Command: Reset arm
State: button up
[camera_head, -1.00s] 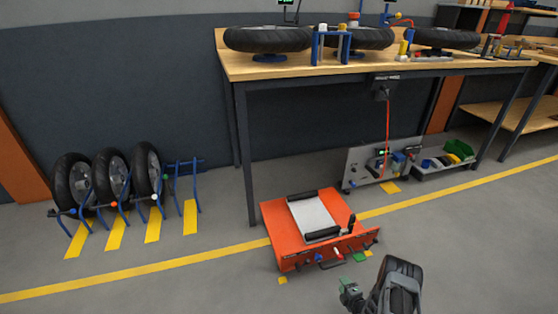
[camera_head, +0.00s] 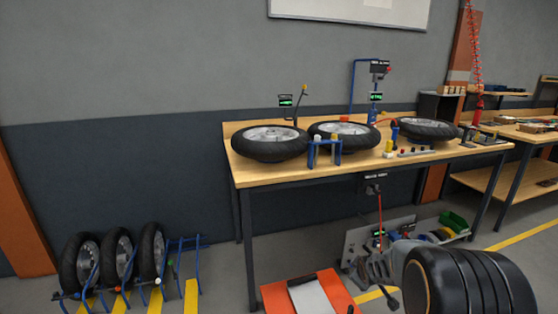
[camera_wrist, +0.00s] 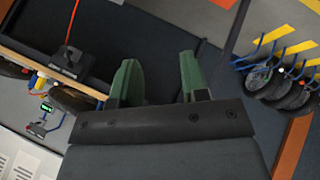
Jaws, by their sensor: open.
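My gripper (camera_wrist: 158,78) shows in the wrist view with two green fingers spread apart and nothing between them. Behind the gap is dark wall. In the head view my dark arm rises at the lower right, in front of the area below the workbench (camera_head: 245,180). The gripper's fingers are hard to make out there. I see no object held.
Several motorcycle wheels (camera_head: 270,142) lie on the workbench among small tools. An orange lift (camera_head: 275,297) stands on the floor at the bottom. Wheels in a blue rack (camera_head: 182,243) stand at the left. A grey cart (camera_head: 360,238) with a green bin sits under the bench.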

jog(key=s+a+r+m+g+y+p, duration=0.1)
jog(key=s+a+r+m+p, duration=0.3)
jog(key=s+r, duration=0.8)
jog(key=s+a+r+m+g+p, duration=0.3)
jog(key=s+r+p, duration=0.4)
jog(key=s+r, duration=0.5)
jog(key=shift+s+a+r+m+y+p, duration=0.15)
jog(key=shift+a+r+m+y+p, duration=0.3)
jog(key=shift+a, duration=0.8)
